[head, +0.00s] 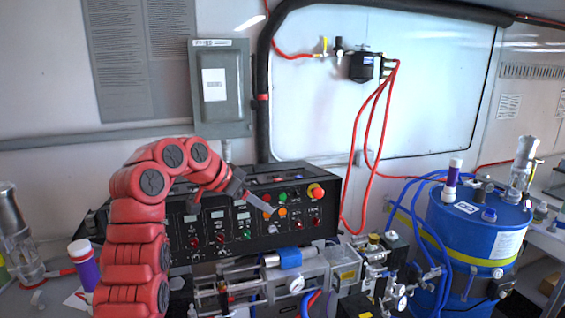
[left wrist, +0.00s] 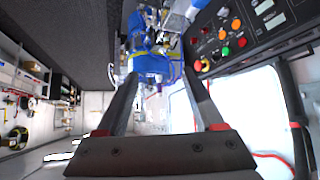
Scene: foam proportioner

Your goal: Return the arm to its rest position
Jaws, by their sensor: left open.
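My left arm (head: 140,230) is red with dark joint caps. It rises from the lower left of the head view and bends over to the right. My left gripper (head: 232,205) is in front of the black control panel (head: 300,222) with its coloured buttons. In the left wrist view its two dark fingers (left wrist: 160,78) stand apart with nothing between them. The control panel also shows at the upper right of the left wrist view (left wrist: 265,30). My right gripper is in neither view.
Below the panel stands a pump assembly (head: 300,270) with valves and gauges. A blue drum (head: 478,240) with blue hoses stands at the right. A purple-and-white bottle (head: 84,265) is beside my arm at the left. Red hoses (head: 370,130) hang from the wall.

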